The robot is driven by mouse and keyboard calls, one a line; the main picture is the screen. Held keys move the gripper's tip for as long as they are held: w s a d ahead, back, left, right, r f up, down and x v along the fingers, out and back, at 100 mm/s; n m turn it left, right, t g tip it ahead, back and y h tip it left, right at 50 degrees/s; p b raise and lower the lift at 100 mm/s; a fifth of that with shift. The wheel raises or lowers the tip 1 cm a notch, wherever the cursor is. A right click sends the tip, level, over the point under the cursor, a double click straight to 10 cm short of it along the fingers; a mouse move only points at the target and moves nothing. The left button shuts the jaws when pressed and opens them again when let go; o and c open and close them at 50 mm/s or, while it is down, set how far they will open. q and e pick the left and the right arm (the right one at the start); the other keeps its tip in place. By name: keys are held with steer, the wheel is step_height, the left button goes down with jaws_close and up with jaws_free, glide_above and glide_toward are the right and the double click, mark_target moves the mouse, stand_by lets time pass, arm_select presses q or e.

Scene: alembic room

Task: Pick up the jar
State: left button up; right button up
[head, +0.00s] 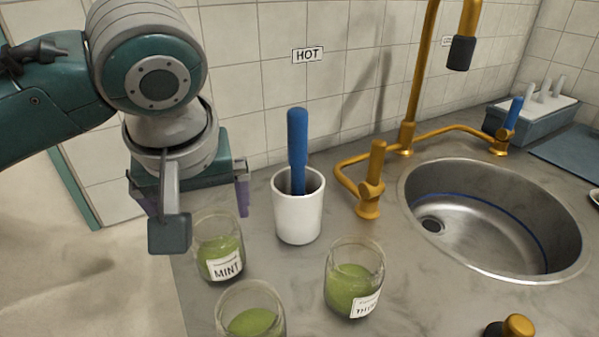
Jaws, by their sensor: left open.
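Three glass jars with green contents stand on the grey counter. One jar (218,250), labelled MINT, is at the left. A second jar (353,278) stands to its right, with a label starting "TH" that is partly cut off by the curve. A third jar (251,316) is at the bottom edge, partly out of frame, with no label readable. My left gripper (206,218) is open, pointing down just above and around the rim of the MINT jar. Its near finger overlaps the jar's left side in the picture. I cannot tell whether it touches. My right gripper is not in view.
A white cup (297,218) holding a blue-handled tool (297,150) stands close to the gripper's right. A brass tap (407,135) and steel sink (490,260) are farther right. A grey-blue rack (540,118) is at the back right. The counter's left edge is near the MINT jar.

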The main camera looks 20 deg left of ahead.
mark_target(217, 244)
arm_select(q)
steer(key=x, duration=0.4)
steer(key=shift+d+f+b, duration=0.15)
steer(key=shift+f+b, duration=0.2)
steer(key=shift+b, duration=0.05)
steer(key=b+x, duration=0.1)
steer(key=x, duration=0.4)
steer(key=shift+s+f, duration=0.1)
steer(key=shift+f, duration=0.15)
steer(key=c, duration=1.2)
